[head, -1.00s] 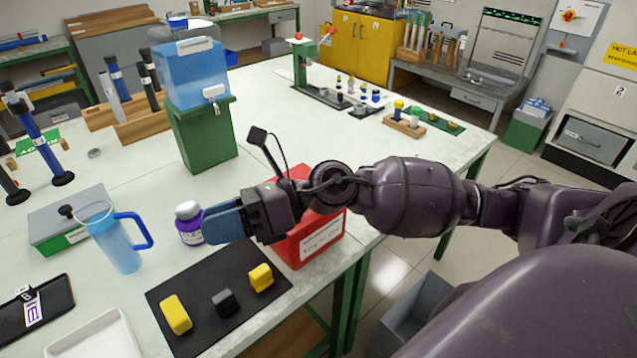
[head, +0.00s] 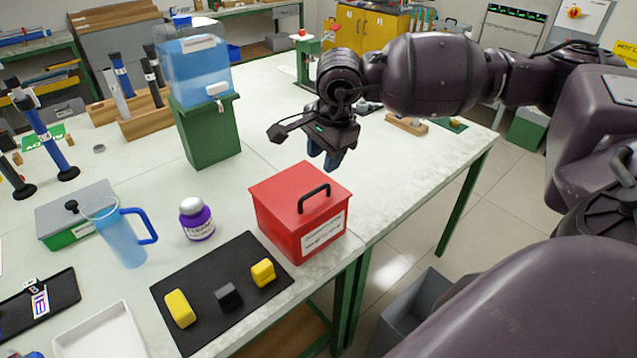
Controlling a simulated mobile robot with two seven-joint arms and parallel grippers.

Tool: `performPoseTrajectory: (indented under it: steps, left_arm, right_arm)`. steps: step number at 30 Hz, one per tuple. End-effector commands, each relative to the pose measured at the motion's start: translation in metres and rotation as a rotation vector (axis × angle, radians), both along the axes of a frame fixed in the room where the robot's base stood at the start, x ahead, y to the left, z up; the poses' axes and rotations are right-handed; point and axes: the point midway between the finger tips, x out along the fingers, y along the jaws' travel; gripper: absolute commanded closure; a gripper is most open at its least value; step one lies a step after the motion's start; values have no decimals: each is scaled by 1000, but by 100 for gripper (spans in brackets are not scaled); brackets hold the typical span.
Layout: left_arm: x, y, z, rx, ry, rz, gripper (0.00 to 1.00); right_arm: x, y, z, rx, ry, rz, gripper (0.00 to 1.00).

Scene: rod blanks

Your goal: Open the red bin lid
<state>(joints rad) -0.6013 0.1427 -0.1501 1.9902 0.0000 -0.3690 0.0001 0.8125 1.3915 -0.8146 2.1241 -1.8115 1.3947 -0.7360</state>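The red bin (head: 283,228) stands on the table right of the middle, with a white label on its front. Its red lid (head: 285,184) lies closed on top and has a black arched handle (head: 313,197). My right gripper (head: 331,160) hangs above and behind the bin, fingers pointing down, apart from the lid. Its blue fingers overlap in this view, so I cannot tell whether they are open or shut. My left gripper does not show.
A purple bottle (head: 197,219) and a blue jug (head: 121,233) stand left of the bin. A black mat (head: 205,283) with yellow and dark blocks lies in front. A water dispenser on a green stand (head: 208,130) stands behind left. The table's right edge is close to the bin.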

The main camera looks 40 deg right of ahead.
Motion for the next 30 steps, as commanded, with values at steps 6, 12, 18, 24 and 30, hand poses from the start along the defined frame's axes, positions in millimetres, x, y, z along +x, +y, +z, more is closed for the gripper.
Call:
performPoseTrajectory:
  steps: [6, 12, 18, 24, 30]
  left_arm:
    - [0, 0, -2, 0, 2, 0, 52]
    - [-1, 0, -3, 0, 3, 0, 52]
    - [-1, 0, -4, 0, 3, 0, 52]
    - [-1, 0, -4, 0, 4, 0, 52]
    - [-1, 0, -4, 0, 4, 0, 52]
  right_arm:
    - [7, 1, -39, 3, 3, -1, 62]
    - [13, 2, -67, 4, 2, -2, 62]
    - [16, 2, -82, 3, 0, -1, 62]
    - [17, 2, -85, 3, 0, -1, 62]
    - [17, 2, -85, 3, 0, -1, 70]
